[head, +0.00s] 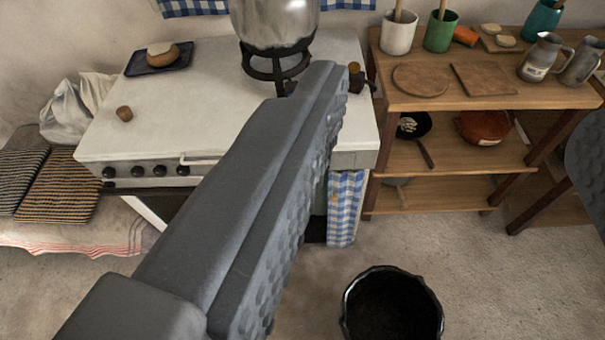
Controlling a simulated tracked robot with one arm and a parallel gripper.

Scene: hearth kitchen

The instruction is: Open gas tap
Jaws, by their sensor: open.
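A small gas tap (356,82) with a dark body and an ochre top stands at the right edge of the white stove top (205,100). A short dark lever seems to stick out on its right side. My gripper (452,118) is open and empty. Its long grey left finger crosses the picture, and its tip appears just left of the tap. I cannot tell whether they touch. Only a grey dimpled part of what looks like the other finger shows at the right edge. The finger hides part of the stove's front and right side.
A metal pot (274,20) sits on a black burner stand (274,66) left of the tap. A wooden shelf (485,95) with cups, boards and jugs stands close on the right. A black bucket (391,308) stands on the floor in front. A checked cloth (344,208) hangs below the stove top.

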